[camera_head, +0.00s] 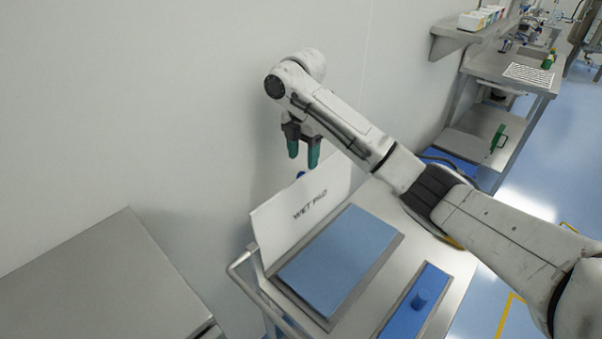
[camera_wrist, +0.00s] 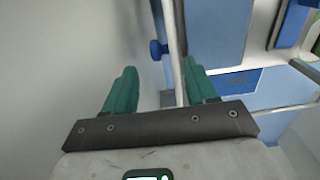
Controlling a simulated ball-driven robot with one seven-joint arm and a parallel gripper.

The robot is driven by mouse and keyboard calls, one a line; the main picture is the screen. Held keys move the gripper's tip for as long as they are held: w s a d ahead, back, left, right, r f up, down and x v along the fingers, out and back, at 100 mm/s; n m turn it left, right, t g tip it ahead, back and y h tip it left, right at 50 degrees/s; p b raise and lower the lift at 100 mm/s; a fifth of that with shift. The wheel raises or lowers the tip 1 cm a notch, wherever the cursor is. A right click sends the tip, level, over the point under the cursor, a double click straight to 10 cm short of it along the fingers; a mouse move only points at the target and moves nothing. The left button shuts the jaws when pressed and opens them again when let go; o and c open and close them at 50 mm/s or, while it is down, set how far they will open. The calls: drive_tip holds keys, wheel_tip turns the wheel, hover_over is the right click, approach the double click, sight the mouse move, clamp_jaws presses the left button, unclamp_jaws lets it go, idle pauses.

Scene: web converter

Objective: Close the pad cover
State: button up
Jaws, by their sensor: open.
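The pad cover (camera_head: 303,209) is a thin white panel marked "WET PAD". It stands raised, leaning a little back, along the wall side of the blue pad (camera_head: 339,260). A blue knob (camera_head: 300,175) shows behind its top edge. My gripper (camera_head: 303,160) is open and empty, pointing down above and behind the cover's top edge, on the wall side. In the wrist view, my green fingers (camera_wrist: 158,85) are apart; the cover's edge (camera_wrist: 172,45) and the blue knob (camera_wrist: 157,49) appear ahead, between the fingertips. I cannot tell whether a finger touches the cover.
The pad sits in a metal cart top (camera_head: 384,207) with a rail (camera_head: 262,285) at its near left. A blue lid with a knob (camera_head: 419,300) lies right of the pad. A steel table (camera_head: 110,280) stands at left, and the wall (camera_head: 180,110) is close behind the gripper.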

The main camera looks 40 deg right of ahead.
sight(303, 172)
wheel_tip(303, 172, down, 4)
drive_tip(key=shift+r+b, duration=0.2)
drive_tip(key=shift+b, duration=0.35)
drive_tip(key=shift+s+f+p, duration=0.1)
drive_tip(key=shift+f+p, duration=0.3)
drive_tip(key=shift+f, duration=0.75)
clamp_jaws()
